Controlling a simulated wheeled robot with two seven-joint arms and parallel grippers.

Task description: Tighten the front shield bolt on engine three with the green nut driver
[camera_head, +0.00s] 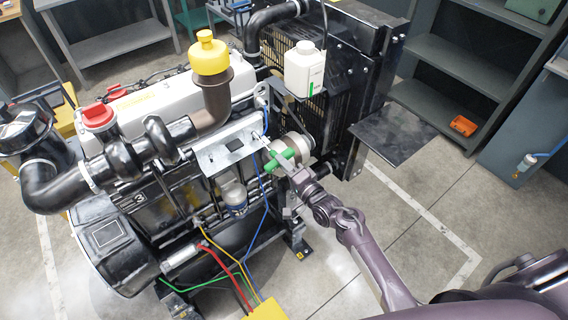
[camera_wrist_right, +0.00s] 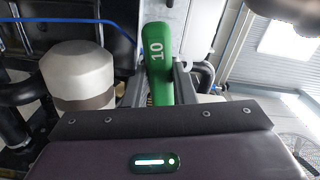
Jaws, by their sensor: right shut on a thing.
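Engine three (camera_head: 105,165) fills the left half of the head view, with a "3" on its side. The silver shield plate (camera_head: 222,150) is on its near side. My right gripper (camera_head: 285,172) is shut on the green nut driver (camera_head: 281,160), just right of the plate, with the driver's shaft end pointing toward the plate's right edge. In the right wrist view the green handle (camera_wrist_right: 158,62), marked "10", stands between the right gripper's fingers (camera_wrist_right: 160,88). The bolt cannot be made out, and I cannot tell whether the driver touches it. My left gripper is not in view.
A white bottle (camera_head: 305,70) and the black radiator (camera_head: 345,75) stand behind the driver. Blue, yellow, red and green wires hang below the plate toward a yellow box (camera_head: 266,312).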

